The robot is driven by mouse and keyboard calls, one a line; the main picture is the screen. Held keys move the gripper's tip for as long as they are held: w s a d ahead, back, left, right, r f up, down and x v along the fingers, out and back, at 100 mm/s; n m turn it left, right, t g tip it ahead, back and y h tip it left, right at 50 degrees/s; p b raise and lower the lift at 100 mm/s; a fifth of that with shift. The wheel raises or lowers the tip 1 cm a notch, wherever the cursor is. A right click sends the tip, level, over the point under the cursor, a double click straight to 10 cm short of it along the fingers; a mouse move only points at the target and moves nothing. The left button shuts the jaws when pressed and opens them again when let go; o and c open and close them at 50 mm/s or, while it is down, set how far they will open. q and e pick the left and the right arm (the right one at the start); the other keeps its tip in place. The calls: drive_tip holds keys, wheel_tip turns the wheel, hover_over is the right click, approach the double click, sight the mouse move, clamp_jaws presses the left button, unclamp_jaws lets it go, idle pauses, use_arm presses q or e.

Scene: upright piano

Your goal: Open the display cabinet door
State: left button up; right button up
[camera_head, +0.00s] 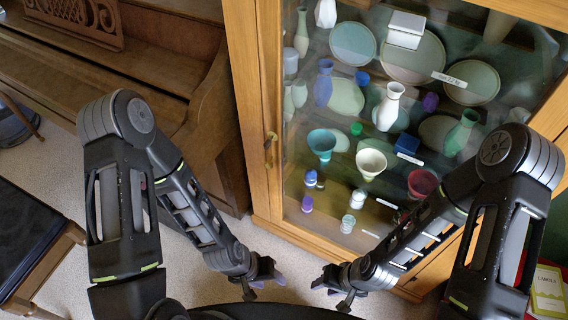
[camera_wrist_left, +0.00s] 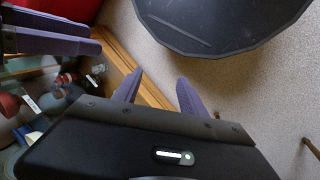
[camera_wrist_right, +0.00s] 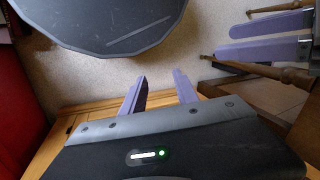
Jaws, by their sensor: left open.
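The display cabinet (camera_head: 244,75) is a wooden case with a glass front, filling the right half of the head view. Its door (camera_head: 271,80) appears shut, with a brass handle (camera_head: 269,150) on the left stile. My left gripper (camera_head: 265,283) is open and empty, low in front of the cabinet and well below the handle; its parted purple fingers show in the left wrist view (camera_wrist_left: 159,92). My right gripper (camera_head: 330,285) is also open and empty, just right of the left one, near the cabinet's base. Its parted fingers show in the right wrist view (camera_wrist_right: 160,90).
Vases, bowls and plates stand behind the glass. A wooden piano (camera_head: 165,75) stands against the cabinet's left side. A dark-topped bench (camera_head: 25,235) is at the far left. A yellow book (camera_head: 547,290) is at lower right. Pale floor (camera_head: 190,270) lies clear between.

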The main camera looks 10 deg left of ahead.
use_arm(q)
drive_tip(key=w+a+f+n+t+b, duration=0.2)
drive_tip(key=w+f+b, duration=0.3)
drive_tip(key=f+b, duration=0.5)
drive_tip(key=w+a+f+t+h+b, duration=0.1)
drive_tip(key=w+a+t+b, duration=0.1)
drive_tip(key=w+b, duration=0.3)
drive_tip(key=w+a+f+t+b, duration=0.1)
drive_tip(key=w+f+t+b, duration=0.1)
drive_tip(key=w+b, duration=0.25)
drive_tip(key=w+a+r+t+b, duration=0.2)
drive_tip(key=w+r+t+b, duration=0.1)
drive_tip(key=w, duration=0.3)
drive_tip(key=w+a+r+t+b, duration=0.3)
drive_tip(key=w+b, duration=0.1)
drive_tip(key=w, duration=0.1)
wheel_tip(320, 180, up, 11)
drive_tip(key=w+d+m+t+h+p, duration=0.1)
drive_tip(key=w+t, duration=0.1)
drive_tip(key=t, duration=0.1)
drive_tip(key=shift+w+d+m+t+h, duration=0.25)
drive_tip(key=shift+w+m+t+h, duration=0.05)
drive_tip(key=shift+w+m+t, duration=0.1)
